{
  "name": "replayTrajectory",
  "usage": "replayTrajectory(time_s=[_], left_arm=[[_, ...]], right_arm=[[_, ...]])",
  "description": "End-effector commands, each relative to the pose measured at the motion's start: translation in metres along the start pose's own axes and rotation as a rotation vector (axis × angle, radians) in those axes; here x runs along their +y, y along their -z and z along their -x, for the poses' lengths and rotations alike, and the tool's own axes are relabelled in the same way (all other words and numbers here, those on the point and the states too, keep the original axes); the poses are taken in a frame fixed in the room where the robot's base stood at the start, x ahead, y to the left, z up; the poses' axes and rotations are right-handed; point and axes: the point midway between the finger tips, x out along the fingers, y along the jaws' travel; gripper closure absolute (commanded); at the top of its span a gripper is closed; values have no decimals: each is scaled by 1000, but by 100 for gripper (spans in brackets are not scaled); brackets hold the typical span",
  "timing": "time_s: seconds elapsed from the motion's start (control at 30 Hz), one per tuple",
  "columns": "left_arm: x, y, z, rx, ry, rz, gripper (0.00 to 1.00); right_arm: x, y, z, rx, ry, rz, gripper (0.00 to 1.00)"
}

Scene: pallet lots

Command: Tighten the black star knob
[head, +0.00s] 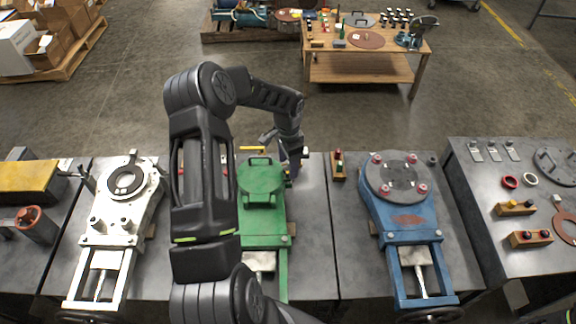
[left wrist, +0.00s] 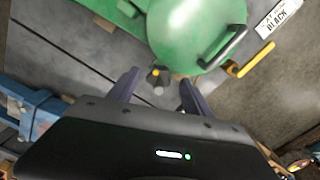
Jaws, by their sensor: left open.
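The black star knob (left wrist: 158,75) has a yellow-orange centre and sits at the edge of the green fixture (left wrist: 197,30) in the left wrist view. My left gripper (left wrist: 157,88) is open, and its two fingers lie on either side of the knob in the picture, with the knob just beyond the fingertips. I see no contact. In the head view my left gripper (head: 291,168) is at the right side of the green fixture (head: 262,180). The knob is too small or hidden there to make out. My right gripper does not show.
A yellow handle (left wrist: 250,60) and a label reading BLACK (left wrist: 278,17) are beside the green fixture's round lid. A white fixture (head: 125,205) stands to the left and a blue fixture (head: 405,215) to the right. A small wooden block (head: 339,170) with knobs lies between.

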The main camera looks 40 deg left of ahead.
Motion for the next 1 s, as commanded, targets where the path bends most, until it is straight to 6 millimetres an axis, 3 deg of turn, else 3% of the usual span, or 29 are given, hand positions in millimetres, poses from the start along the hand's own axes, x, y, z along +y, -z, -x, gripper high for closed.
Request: replayTrajectory(time_s=[0.2,0.47,1.0], left_arm=[[0,0,-21,-1,0,1,42],[0,0,-23,0,1,1,42],[0,0,-22,0,1,1,84]], right_arm=[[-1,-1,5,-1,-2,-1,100],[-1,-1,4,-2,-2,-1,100],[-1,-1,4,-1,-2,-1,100]])
